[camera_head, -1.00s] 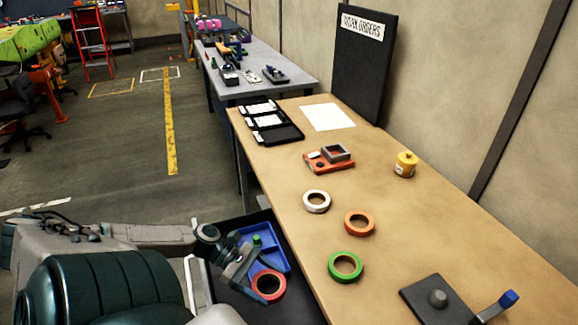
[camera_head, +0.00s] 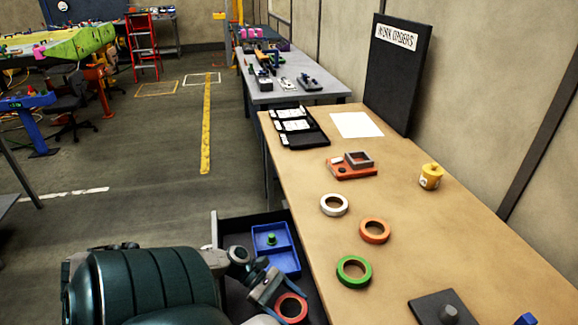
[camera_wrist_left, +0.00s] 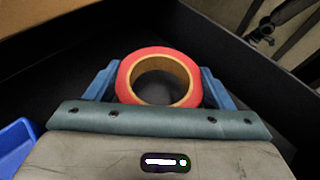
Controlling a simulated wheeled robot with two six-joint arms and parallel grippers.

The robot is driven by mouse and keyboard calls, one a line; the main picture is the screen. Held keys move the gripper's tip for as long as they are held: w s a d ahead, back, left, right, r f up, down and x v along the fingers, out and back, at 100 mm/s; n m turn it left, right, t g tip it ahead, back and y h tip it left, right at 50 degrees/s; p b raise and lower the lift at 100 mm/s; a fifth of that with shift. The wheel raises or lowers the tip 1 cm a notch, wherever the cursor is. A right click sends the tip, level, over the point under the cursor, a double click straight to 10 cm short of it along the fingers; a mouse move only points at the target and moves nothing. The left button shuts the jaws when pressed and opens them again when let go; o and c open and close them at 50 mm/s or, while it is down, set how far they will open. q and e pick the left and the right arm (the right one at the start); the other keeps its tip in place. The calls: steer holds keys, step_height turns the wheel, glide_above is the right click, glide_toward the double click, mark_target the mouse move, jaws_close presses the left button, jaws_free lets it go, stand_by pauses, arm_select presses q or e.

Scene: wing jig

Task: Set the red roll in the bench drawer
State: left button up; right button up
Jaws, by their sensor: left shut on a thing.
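The red roll (camera_head: 291,307) is between the fingers of my left gripper (camera_head: 276,297), over the open bench drawer (camera_head: 236,298). In the left wrist view the red roll (camera_wrist_left: 159,77) sits between the two blue fingers of the left gripper (camera_wrist_left: 160,84), which are shut on its sides. The dark drawer interior (camera_wrist_left: 60,72) lies around and below it. I cannot tell whether the roll touches the drawer floor. My right gripper is not in view.
A blue tray (camera_head: 291,262) with a small green piece (camera_head: 271,238) is in the drawer. On the bench (camera_head: 420,240) are a white roll (camera_head: 334,205), an orange roll (camera_head: 374,231), a green roll (camera_head: 353,271) and a yellow pot (camera_head: 431,176).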

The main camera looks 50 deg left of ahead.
arm_select(q)
steer(key=shift+f, duration=0.15)
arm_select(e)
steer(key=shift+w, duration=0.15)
arm_select(q)
steer(key=shift+f, duration=0.6)
steer(key=o, duration=1)
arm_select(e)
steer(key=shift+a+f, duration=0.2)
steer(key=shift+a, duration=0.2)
